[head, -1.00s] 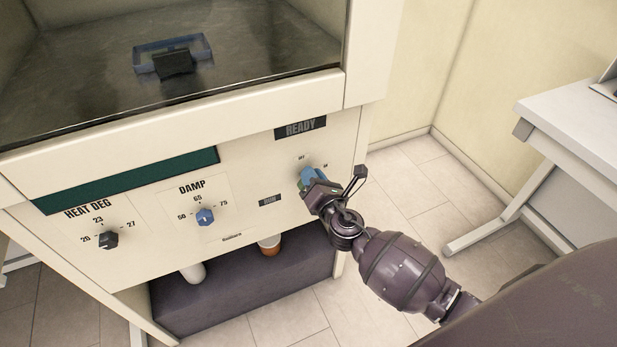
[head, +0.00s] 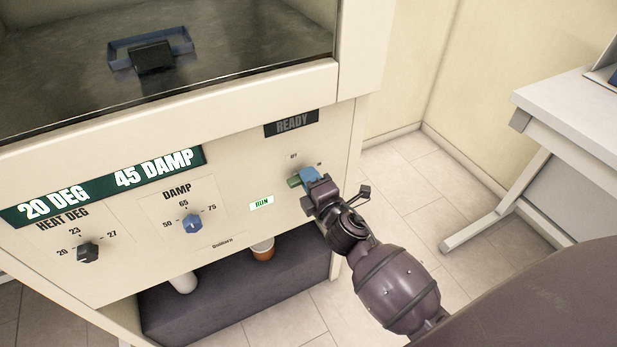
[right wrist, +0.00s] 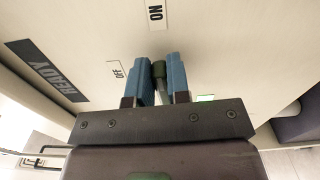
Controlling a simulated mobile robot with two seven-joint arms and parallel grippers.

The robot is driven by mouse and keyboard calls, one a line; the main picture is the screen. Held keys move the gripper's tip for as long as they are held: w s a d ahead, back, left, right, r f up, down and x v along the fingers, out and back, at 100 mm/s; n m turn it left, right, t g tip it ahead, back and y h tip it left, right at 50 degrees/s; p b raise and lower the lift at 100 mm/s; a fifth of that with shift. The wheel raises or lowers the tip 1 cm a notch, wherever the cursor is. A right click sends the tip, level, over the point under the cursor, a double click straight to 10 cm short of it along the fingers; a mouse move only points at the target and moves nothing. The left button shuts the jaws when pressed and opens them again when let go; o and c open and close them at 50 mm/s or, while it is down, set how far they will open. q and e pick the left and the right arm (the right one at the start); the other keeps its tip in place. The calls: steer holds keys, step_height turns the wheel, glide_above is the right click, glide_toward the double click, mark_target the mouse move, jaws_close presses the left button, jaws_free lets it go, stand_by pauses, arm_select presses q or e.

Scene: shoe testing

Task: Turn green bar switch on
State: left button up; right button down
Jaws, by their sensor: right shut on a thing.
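The green bar switch (head: 294,181) is on the right of the machine's front panel. My right gripper (head: 308,176) is shut on it. In the right wrist view the green bar (right wrist: 160,80) sits between my two blue fingertips (right wrist: 160,84), partly hidden by them. There the bar lines up roughly with the ON label (right wrist: 156,13), and the OFF label (right wrist: 117,70) is to its left. The display (head: 105,185) is lit and reads 20 DEG and 45 DAMP. The RUN sign (head: 262,203) is lit green. My left gripper is not in view.
The black HEAT DEG knob (head: 88,252) and blue DAMP knob (head: 192,224) are left of the switch. The READY sign (head: 291,123) is dim. A glass-fronted chamber holds a blue frame (head: 120,57). A white table (head: 570,115) stands at the right, with open floor between.

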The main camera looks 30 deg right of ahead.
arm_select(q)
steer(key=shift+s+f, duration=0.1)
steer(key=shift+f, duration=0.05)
arm_select(e)
steer(key=shift+f+m, duration=0.15)
steer(key=shift+m, duration=0.35)
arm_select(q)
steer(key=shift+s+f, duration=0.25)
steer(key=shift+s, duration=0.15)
arm_select(e)
steer(key=c, duration=1.1)
jaws_free()
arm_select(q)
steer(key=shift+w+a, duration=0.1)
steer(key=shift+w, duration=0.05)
arm_select(e)
steer(key=s, duration=1.1)
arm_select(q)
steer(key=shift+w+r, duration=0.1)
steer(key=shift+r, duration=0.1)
arm_select(e)
steer(key=shift+w, duration=0.1)
